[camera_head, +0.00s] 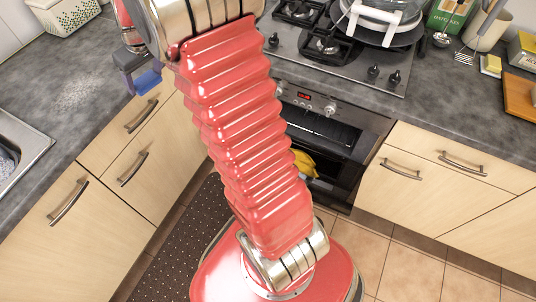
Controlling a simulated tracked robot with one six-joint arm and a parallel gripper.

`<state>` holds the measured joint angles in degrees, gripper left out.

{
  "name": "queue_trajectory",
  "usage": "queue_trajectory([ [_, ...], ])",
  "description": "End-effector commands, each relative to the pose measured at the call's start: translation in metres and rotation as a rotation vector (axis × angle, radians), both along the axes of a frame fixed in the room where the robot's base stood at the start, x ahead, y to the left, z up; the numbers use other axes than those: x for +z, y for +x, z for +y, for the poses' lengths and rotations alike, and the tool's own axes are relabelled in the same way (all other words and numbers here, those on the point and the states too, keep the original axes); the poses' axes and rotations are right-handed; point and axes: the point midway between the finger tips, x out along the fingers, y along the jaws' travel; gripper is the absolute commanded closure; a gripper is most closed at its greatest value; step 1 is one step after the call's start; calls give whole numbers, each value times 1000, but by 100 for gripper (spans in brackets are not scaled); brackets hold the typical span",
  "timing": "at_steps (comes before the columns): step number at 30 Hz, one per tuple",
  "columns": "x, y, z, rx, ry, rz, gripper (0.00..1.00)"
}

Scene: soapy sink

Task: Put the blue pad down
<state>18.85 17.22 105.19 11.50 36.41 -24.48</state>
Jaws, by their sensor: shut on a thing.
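The blue pad (148,82) shows at the upper left, by the front edge of the grey counter. My gripper (137,76) is dark and small in this view, and it is shut on the blue pad. I cannot tell whether the pad touches the counter or hangs just above its edge. My red arm rises through the middle of the picture and hides part of the counter and cabinets behind it.
The sink (18,152) is at the left edge. The grey counter (60,85) between sink and pad is bare, with whitish specks. A white basket (65,15) stands at the back. A hob (335,50) with a pot (378,20) is right of my arm.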

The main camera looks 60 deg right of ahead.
Motion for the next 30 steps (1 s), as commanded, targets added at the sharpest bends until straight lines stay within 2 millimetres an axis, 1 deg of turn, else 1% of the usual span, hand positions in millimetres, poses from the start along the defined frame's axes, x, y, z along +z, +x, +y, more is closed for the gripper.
queue_trajectory([
  [1, -16, -10, -19, -44, 3, 5, 48],
  [3, -35, -23, -42, -101, 5, 6, 48],
  [5, -51, -35, -61, -151, 5, 5, 48],
  [6, -62, -43, -73, -186, 6, 6, 48],
  [11, -106, -82, -117, -329, 6, 8, 48],
  [15, -145, -121, -151, -462, 6, 11, 48],
  [17, -161, -140, -163, -520, 6, 13, 48],
  [20, -188, -172, -182, -621, 5, 14, 48],
  [21, -198, -186, -189, -664, 5, 15, 48],
  [23, -214, -207, -198, -727, 4, 15, 48],
  [26, -239, -243, -210, -836, 2, 18, 48],
  [27, -249, -259, -214, -884, 1, 19, 48],
  [29, -264, -281, -219, -955, 1, 19, 48],
  [30, -272, -296, -222, -1003, 1, 18, 48],
])
